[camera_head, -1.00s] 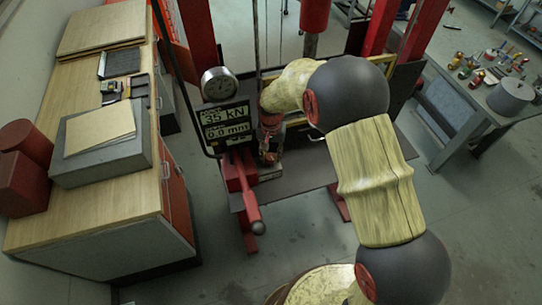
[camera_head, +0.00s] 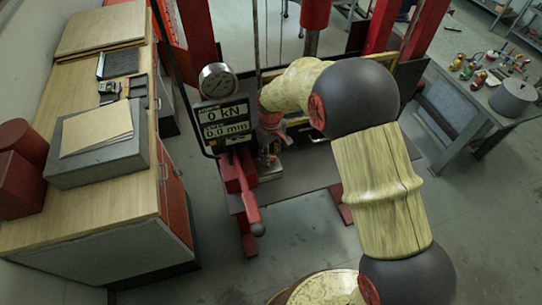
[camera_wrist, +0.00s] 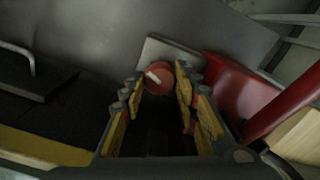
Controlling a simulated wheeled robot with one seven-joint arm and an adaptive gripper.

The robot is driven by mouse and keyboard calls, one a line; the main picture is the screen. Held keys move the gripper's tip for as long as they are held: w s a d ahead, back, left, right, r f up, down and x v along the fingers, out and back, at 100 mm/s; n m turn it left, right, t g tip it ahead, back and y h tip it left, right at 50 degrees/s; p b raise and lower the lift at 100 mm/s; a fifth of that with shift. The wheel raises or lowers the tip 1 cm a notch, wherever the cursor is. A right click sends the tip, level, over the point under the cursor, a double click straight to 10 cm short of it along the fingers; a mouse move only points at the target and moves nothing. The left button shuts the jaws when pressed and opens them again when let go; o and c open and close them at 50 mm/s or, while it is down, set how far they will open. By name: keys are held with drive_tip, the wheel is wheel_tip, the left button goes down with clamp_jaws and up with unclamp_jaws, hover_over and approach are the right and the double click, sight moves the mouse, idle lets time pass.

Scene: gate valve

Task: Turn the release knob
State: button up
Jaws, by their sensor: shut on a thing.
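The release knob (camera_wrist: 158,79) is a round red knob with a pale bar across its face, beside a grey metal block (camera_wrist: 168,55). In the wrist view, my gripper (camera_wrist: 161,86) has its yellow-padded fingers on both sides of the knob, shut on it. In the head view, my gripper (camera_head: 271,152) is low beside the red pump; my wrist and the small size hide the knob there. The display (camera_head: 223,121) on the press reads 0 kN on top; its lower mm line is hard to read. A round dial gauge (camera_head: 217,81) sits above it.
A red pump lever (camera_head: 250,207) slopes toward me, left of my gripper; its red bar (camera_wrist: 285,108) is close on the right in the wrist view. A wooden-topped cabinet (camera_head: 115,205) stands left. A grey workbench (camera_head: 455,125) with small parts stands right. Floor in front is clear.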

drive_tip(key=shift+n, duration=1.2)
drive_tip(key=o, duration=1.2)
drive_tip(key=shift+c, duration=0.2)
drive_tip(key=shift+r, duration=0.1)
wheel_tip(320, 180, up, 12)
